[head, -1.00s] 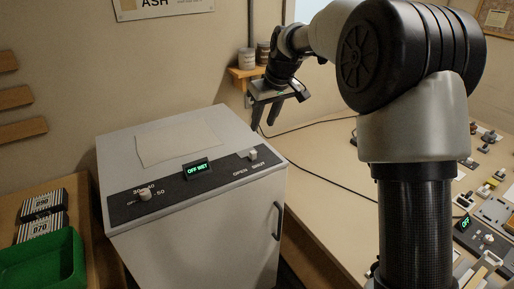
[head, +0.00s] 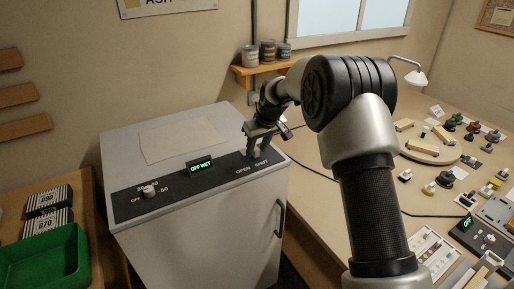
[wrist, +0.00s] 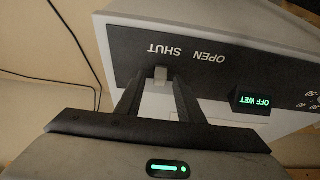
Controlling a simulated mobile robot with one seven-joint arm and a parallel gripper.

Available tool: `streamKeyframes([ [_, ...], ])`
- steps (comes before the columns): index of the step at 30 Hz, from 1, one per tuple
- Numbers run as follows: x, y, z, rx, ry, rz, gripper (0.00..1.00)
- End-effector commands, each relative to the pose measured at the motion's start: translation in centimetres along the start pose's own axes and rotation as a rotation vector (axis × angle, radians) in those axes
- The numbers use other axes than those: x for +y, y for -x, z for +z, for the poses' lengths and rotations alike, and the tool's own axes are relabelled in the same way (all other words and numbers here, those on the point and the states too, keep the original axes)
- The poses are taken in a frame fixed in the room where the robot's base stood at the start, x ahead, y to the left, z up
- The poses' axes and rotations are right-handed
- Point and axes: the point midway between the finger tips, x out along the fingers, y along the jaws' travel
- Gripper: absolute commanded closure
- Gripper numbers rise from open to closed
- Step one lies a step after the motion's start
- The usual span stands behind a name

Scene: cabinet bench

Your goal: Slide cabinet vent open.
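The white cabinet (head: 225,240) has a black control strip (head: 178,187) along its top front edge, with a dial (head: 149,190) and a green "OFF WET" display (head: 200,165). The vent's small pale slider knob (wrist: 160,77) stands near the SHUT end of the OPEN/SHUT marks. My gripper (head: 260,152) is down at the right end of the strip, hiding most of the knob in the head view. In the wrist view my gripper (wrist: 160,82) is open, its fingers on either side of the knob, with small gaps showing.
A blank sheet (head: 180,140) lies on the cabinet top. A door handle (head: 280,217) is on the front. A green bin (head: 45,258) stands left. The bench at right (head: 325,190) carries many small parts. Jars stand on a wall shelf (head: 262,70) behind.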

Motion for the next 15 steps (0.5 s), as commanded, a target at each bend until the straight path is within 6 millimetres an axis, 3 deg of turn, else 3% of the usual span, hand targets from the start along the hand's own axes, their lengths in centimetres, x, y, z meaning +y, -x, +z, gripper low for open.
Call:
streamKeyframes([
  [5, -0.01, 0.00, 0.00, 0.000, 0.000, 0.000, 0.66],
  [11, -0.01, 0.01, 0.01, 0.000, 0.000, 0.000, 0.99],
  [15, -0.01, 0.02, 0.01, 0.000, 0.000, 0.000, 1.00],
])
